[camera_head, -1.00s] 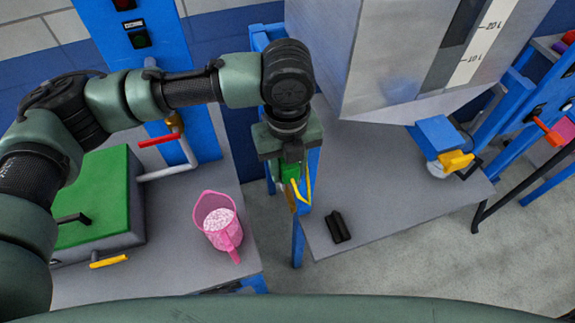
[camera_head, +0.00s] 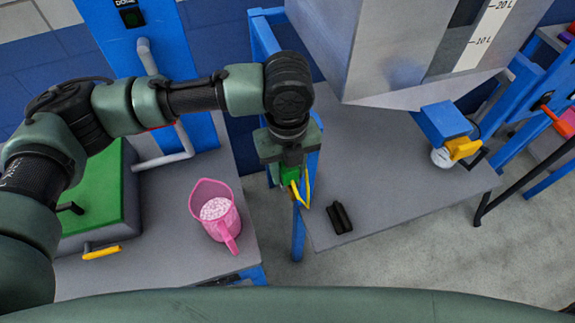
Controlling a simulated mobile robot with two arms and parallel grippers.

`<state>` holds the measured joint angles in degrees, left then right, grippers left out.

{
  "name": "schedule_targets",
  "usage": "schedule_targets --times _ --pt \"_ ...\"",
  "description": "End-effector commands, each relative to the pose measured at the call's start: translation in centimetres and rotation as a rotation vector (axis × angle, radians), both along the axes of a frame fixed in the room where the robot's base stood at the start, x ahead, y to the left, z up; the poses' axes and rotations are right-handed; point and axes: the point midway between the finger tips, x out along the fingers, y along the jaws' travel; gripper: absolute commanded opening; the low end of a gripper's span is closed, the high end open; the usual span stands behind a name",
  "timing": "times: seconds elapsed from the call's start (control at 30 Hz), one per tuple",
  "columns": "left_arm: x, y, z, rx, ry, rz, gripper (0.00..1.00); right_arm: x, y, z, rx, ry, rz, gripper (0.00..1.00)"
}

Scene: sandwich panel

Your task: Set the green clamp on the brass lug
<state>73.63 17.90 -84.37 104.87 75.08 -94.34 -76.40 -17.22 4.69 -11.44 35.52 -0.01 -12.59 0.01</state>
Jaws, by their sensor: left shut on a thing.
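My left gripper (camera_head: 289,168) points down near the middle of the head view, between the two grey worktops. It is shut on the green clamp (camera_head: 290,174), which has yellow handles hanging below and to the right. The gripper hides the clamp's top. A small brownish-gold patch shows just below the clamp, in front of the blue post. I cannot tell whether it is the brass lug or whether the clamp touches it. My right gripper is out of view.
A pink jug (camera_head: 215,213) of pale granules stands on the left worktop near a green-topped box (camera_head: 95,200). A black object (camera_head: 340,218) lies on the right worktop (camera_head: 400,205), below a large grey hopper (camera_head: 400,50). A blue post (camera_head: 298,240) stands between the worktops.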

Motion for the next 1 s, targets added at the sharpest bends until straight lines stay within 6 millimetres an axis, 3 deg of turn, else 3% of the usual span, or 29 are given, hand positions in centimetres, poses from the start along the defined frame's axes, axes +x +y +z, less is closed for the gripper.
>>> schedule_targets --times 1.0 --pt "0.0 0.0 -1.0 0.0 -0.001 0.0 0.0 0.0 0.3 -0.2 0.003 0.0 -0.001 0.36"
